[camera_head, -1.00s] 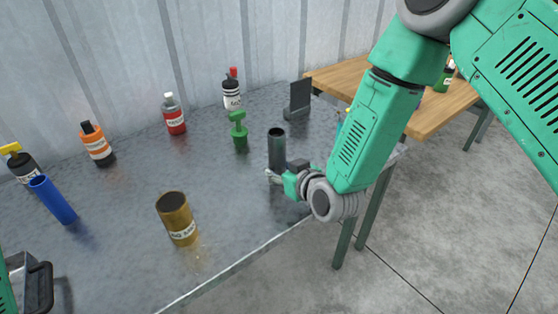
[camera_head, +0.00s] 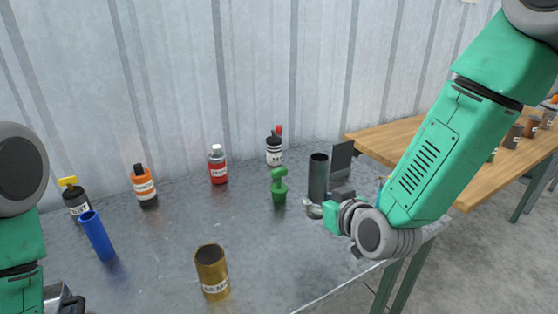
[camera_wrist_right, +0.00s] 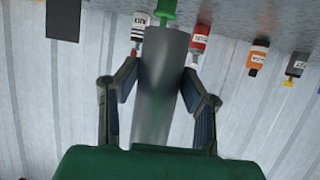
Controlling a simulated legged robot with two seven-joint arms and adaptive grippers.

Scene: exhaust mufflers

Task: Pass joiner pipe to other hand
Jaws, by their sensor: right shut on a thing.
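The joiner pipe, a dark grey upright tube (camera_head: 318,180), is in my right gripper (camera_head: 316,208) at the right part of the metal table. In the right wrist view the grey pipe (camera_wrist_right: 158,88) is between the two fingers of the right gripper (camera_wrist_right: 157,85), which are shut on it. The gripper holds the pipe near its lower end; I cannot tell whether its bottom touches the table. My left arm comes in at the left edge of the head view, and its gripper is out of the picture.
The metal table (camera_head: 150,255) holds a blue tube (camera_head: 97,236), a brown can (camera_head: 212,272), an orange bottle (camera_head: 144,186), a red bottle (camera_head: 217,165), a green object (camera_head: 280,187) and a dark stand (camera_head: 342,158). A wooden table (camera_head: 400,140) stands at right.

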